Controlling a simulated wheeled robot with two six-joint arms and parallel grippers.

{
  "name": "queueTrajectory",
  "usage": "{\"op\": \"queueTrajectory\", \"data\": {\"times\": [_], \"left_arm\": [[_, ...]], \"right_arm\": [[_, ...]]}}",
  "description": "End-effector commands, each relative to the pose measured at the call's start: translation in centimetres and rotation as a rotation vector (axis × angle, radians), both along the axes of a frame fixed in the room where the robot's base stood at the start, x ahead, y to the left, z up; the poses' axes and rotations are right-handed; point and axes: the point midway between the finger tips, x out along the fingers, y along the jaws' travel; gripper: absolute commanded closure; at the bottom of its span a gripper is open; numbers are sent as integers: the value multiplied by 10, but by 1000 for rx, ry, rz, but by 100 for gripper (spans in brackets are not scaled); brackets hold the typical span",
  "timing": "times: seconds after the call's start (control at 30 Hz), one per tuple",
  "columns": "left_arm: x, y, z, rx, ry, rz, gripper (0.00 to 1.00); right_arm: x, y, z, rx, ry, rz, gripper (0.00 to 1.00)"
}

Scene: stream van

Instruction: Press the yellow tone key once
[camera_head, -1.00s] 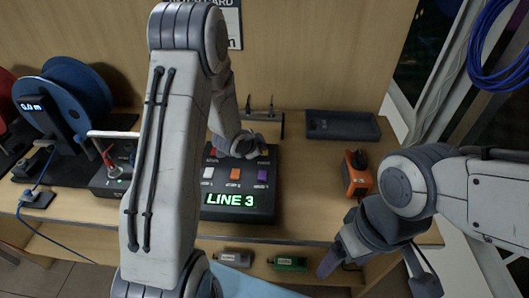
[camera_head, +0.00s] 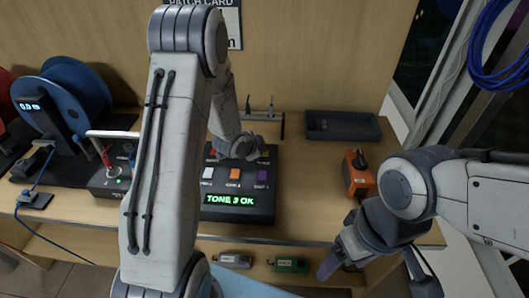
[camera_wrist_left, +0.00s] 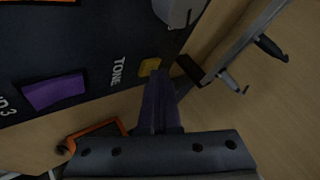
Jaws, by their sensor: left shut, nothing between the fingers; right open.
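The yellow tone key (camera_wrist_left: 150,66) shows in the left wrist view beside the TONE label on the dark key panel (camera_head: 267,190). In the head view my left gripper covers it. My left gripper (camera_head: 250,148) is shut and empty at the panel's back right. In the left wrist view its fingertips (camera_wrist_left: 158,78) are right at the key's edge; I cannot tell whether they touch it. The panel's display (camera_head: 230,200) reads "TONE 3 OK" in green. My right gripper (camera_head: 374,270) is open and empty at the front right, off the bench edge.
White (camera_head: 207,173), orange (camera_head: 236,174) and purple (camera_head: 263,174) keys sit on the panel. An orange device (camera_head: 356,175) stands right of it, with a dark tray (camera_head: 342,125) behind. A blue cable reel (camera_head: 75,95) stands at the left. Small boxes lie on the lower shelf.

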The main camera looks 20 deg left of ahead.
Motion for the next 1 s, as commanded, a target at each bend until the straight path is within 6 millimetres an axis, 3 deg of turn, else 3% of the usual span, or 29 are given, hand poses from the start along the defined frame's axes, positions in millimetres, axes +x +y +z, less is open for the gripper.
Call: {"op": "queueTrajectory", "data": {"times": [0.43, 0.83, 1.0], "left_arm": [[0, 0, 16, -1, 2, 1, 100], [0, 0, 18, 0, 1, 0, 100], [0, 0, 31, 1, 1, 1, 100]], "right_arm": [[0, 0, 12, 0, 0, 0, 20], [0, 0, 13, 0, 0, 0, 20], [0, 0, 24, 0, 0, 0, 20]]}}
